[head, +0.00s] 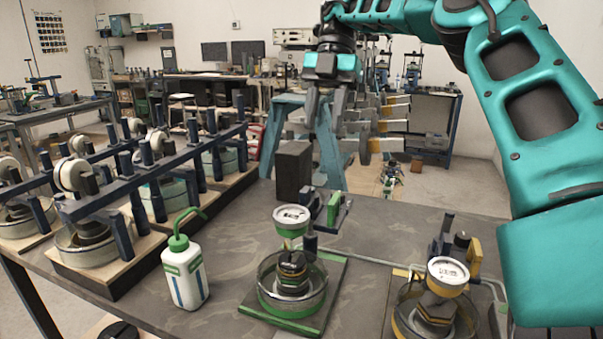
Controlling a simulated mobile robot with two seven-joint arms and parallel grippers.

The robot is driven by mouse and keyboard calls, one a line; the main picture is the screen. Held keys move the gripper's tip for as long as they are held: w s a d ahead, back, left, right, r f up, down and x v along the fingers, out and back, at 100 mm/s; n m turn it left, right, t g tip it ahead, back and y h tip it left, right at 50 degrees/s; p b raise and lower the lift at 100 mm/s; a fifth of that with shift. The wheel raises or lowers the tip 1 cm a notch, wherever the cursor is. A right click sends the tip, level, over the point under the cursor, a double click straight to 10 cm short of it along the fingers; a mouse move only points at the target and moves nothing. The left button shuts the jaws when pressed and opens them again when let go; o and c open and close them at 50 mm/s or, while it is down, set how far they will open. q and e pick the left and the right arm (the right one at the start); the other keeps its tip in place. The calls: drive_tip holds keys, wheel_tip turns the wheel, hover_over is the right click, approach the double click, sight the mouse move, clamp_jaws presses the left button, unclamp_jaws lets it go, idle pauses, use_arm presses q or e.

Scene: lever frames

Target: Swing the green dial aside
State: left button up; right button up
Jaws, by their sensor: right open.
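The green dial (291,218) has a white face and a green rim. It sits above a dark stepped stack over a round metal dish (292,297) with a green band, on a green-edged plate. A green piece (333,208) on a dark arm stands just behind it to the right. My right gripper (325,122) points down with its fingers apart and nothing between them. In the picture it is above the dial and slightly right, clear of it. My left gripper is out of view.
A similar yellow dial (448,270) stands at the right. A white bottle with a green cap (185,270) stands left of the green dial. A dark block (293,170) stands behind it. Dark-blue racks with several dials (100,200) fill the left. Bare tabletop (400,220) lies behind the yellow dial.

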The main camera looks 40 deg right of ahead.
sight(306, 188)
drive_tip(key=b+x, duration=0.1)
drive_tip(key=x, duration=0.3)
drive_tip(key=b+x, duration=0.1)
drive_tip(key=x, duration=0.3)
drive_tip(key=w+b+x, duration=0.1)
drive_tip(key=x, duration=0.2)
drive_tip(key=shift+s+a+f, duration=0.1)
drive_tip(key=shift+a+f, duration=0.4)
drive_tip(key=shift+f, duration=0.25)
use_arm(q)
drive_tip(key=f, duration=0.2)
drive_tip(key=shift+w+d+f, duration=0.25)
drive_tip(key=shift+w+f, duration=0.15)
use_arm(e)
drive_tip(key=shift+h, duration=0.3)
clamp_jaws()
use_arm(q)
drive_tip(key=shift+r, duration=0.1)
